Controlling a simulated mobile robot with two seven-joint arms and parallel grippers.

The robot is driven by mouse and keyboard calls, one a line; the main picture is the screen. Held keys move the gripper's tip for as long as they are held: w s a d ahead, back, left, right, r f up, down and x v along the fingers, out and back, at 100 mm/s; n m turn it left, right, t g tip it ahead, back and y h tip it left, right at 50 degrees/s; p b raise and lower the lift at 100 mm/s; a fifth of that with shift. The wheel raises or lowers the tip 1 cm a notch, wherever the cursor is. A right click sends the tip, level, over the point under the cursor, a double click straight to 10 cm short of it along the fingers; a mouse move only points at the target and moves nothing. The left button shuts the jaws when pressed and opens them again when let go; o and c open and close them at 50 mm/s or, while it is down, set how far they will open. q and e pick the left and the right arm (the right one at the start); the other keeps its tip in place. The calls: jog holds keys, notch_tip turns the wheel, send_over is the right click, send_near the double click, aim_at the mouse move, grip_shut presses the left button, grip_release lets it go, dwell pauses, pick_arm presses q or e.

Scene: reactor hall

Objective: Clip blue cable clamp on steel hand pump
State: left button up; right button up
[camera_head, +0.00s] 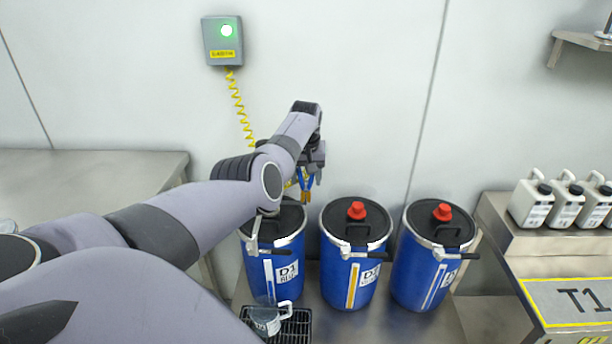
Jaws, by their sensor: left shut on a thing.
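My left gripper (311,178) is shut on the blue cable clamp (304,182), above the left blue drum (258,275). The clamp is small and partly covered by the gripper, with a copper-coloured part (306,197) hanging below it. A yellow coiled cable (238,105) runs down from the wall box (222,41) and passes behind my left arm. A steel piece (268,212) shows at the left drum's lid, just below my forearm. It may be part of the steel hand pump, but my arm hides most of that spot. My right gripper is not in view.
Two more blue drums (334,288) (414,278) with red caps stand to the right. A metal jug (266,319) stands on a black grate (297,326) in front. White canisters (532,202) sit on a steel bench at right. A steel table (80,172) is at left.

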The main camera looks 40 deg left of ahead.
pick_arm(q)
jog(key=shift+f, duration=0.15)
jog(key=o, duration=1)
jog(key=shift+r, duration=0.2)
jog(key=shift+r, duration=0.25)
jog(key=shift+p+v, duration=0.65)
jog(key=shift+v, duration=2.55)
jog(key=shift+s, duration=0.1)
